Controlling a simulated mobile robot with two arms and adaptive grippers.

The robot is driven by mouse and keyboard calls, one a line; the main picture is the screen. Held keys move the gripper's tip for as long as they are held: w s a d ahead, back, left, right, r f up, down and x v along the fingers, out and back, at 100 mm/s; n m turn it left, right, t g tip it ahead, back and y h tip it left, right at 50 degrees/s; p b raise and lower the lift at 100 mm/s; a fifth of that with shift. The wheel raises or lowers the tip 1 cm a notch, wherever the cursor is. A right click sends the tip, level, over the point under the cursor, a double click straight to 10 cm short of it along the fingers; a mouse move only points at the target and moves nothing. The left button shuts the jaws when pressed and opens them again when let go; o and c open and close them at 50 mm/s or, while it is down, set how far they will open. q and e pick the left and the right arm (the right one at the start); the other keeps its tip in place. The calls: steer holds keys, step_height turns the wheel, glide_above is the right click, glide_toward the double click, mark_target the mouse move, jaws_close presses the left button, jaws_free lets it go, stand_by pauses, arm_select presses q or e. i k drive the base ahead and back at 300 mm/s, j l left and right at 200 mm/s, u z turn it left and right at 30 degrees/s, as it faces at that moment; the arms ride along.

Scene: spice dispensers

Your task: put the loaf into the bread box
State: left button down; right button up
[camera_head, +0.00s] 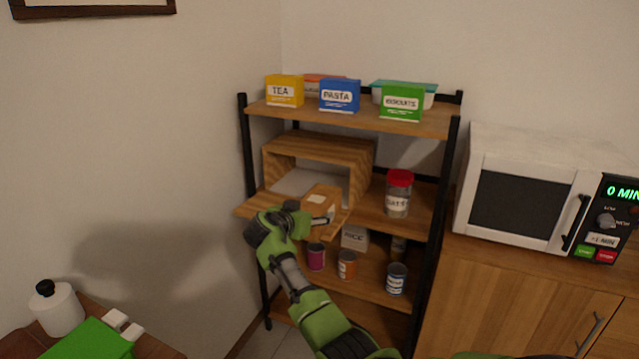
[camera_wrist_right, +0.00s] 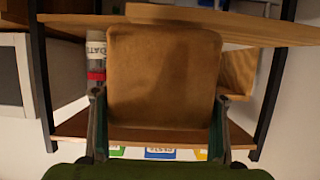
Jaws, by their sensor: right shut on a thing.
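The loaf (camera_head: 322,197) is a brown block with a pale patch on top; it fills the middle of the right wrist view (camera_wrist_right: 163,75). My right gripper (camera_head: 308,213) is shut on it, with a finger on each side in the wrist view (camera_wrist_right: 158,125). The wooden bread box (camera_head: 345,146) stands on the middle shelf, its front open and its door (camera_head: 256,205) lowered flat. The loaf is at the opening, above the door. It hides part of the opening, and I cannot tell whether it touches the door. My left gripper is not in view.
A red-lidded oats jar (camera_head: 399,195) stands right of the bread box. Several cans and a rice box (camera_head: 354,237) are on the shelf below. Tea, pasta and other boxes fill the top shelf (camera_head: 275,111). A microwave (camera_head: 520,195) stands at the right.

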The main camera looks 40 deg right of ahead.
mark_target(333, 186)
steer(key=i+l, duration=0.2)
steer(key=l, duration=0.15)
steer(key=i+l, duration=0.2)
steer(key=l, duration=0.15)
steer(key=i+l, duration=0.1)
steer(key=l, duration=1.1)
steer(key=i+u, duration=0.05)
steer(key=i, duration=0.05)
